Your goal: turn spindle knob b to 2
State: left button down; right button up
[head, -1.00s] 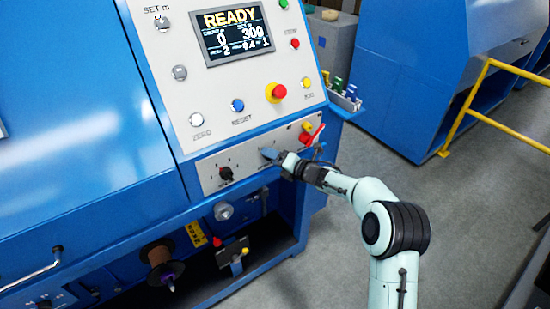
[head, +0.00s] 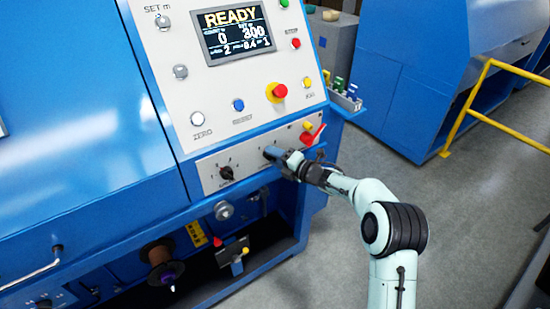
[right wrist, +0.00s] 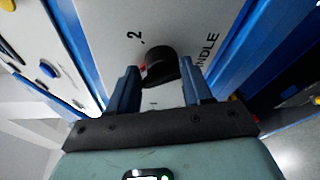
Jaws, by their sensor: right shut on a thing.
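The spindle knob (right wrist: 160,66) is black with a red mark on its left side in the right wrist view. A printed "2" (right wrist: 134,36) is on the panel above and left of it, and part of the word "SPINDLE" (right wrist: 207,48) shows to its right. My right gripper (head: 272,153) reaches the lower control panel (head: 246,157) from the right. In the right wrist view its two blue fingers (right wrist: 160,85) are on either side of the knob, shut on it. In the head view the gripper mostly hides the knob. My left gripper is out of view.
Another black knob (head: 226,172) is on the panel left of the gripper. A red-handled lever (head: 314,135) and a yellow button (head: 308,126) are close on its right. The display (head: 236,33) reads READY. A yellow railing (head: 482,110) stands at right.

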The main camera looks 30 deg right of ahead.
jog(key=m, duration=0.1)
jog(key=f+m+b, duration=0.1)
jog(key=shift+s+d+f+m+y, duration=0.1)
jog(key=shift+d+f+m+y, duration=0.05)
jog(key=shift+m+y, duration=0.15)
jog(key=m, duration=0.1)
jog(key=m+b, duration=0.1)
jog(key=shift+f+m+t, duration=0.2)
jog(key=shift+m+t, duration=0.1)
jog(key=shift+t, duration=0.1)
pick_arm(q)
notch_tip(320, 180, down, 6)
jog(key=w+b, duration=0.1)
jog(key=b, duration=0.4)
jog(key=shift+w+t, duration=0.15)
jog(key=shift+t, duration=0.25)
pick_arm(e)
jog(key=shift+f+m+t, duration=0.1)
jog(key=shift+m+t, duration=0.6)
jog(key=shift+m, duration=1.65)
jog(key=shift+f+m+t, duration=0.1)
jog(key=shift+m+t, duration=0.6)
jog(key=shift+m, duration=1.65)
jog(key=shift+a, duration=0.2)
jog(key=shift+r, duration=0.1)
jog(key=o, duration=0.7)
jog(key=shift+o, duration=0.8)
jog(key=shift+r, duration=0.2)
